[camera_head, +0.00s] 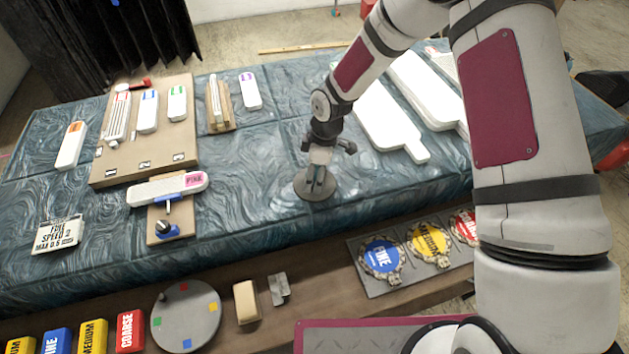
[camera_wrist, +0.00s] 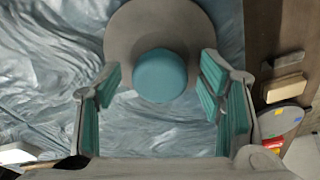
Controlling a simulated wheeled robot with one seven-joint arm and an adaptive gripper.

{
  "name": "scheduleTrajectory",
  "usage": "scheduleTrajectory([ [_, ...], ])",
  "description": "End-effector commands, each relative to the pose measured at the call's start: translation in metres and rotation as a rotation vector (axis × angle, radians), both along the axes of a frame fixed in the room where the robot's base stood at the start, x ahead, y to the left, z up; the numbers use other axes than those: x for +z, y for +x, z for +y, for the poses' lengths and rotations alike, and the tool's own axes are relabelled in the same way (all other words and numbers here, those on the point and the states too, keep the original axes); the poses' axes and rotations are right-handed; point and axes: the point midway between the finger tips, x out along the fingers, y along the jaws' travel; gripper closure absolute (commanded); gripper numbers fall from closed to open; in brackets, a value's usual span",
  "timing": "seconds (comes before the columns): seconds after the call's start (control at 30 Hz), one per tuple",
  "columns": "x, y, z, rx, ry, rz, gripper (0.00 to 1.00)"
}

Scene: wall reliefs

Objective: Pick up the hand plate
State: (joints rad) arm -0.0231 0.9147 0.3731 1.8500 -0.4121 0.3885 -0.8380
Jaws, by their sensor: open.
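The hand plate appears to be the round grey disc (camera_head: 300,187) on the blue patterned table cover. In the wrist view the grey disc (camera_wrist: 121,35) has a round teal knob (camera_wrist: 160,76) on it. My gripper (camera_head: 319,178) is right over the disc in the head view and hides part of it and its knob. In the wrist view my gripper (camera_wrist: 160,90) is open and empty, with teal-padded fingers on either side of the knob. The knob shows between the fingers, with gaps on both sides. I cannot tell the exact height between fingertips and disc.
White paddle-shaped boards (camera_head: 390,120) lie to the right of my gripper. A wooden board (camera_head: 140,125) with labelled holders lies left. In front, a lower shelf holds a round grey tray (camera_head: 186,317), a tan block (camera_head: 246,302) and labelled discs (camera_head: 381,257). Cover around the disc is clear.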

Motion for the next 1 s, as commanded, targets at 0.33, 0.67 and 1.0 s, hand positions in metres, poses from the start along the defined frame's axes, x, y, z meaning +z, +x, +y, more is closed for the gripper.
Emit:
scheduleTrajectory([
  [0.33, 0.000, 0.000, 0.000, 0.000, 0.000, 0.000, 0.83],
  [0.67, 0.001, 0.001, 0.000, 0.000, 0.000, -0.001, 0.93],
  [1.0, 0.026, 0.002, 0.000, -0.002, 0.002, -0.004, 0.93],
])
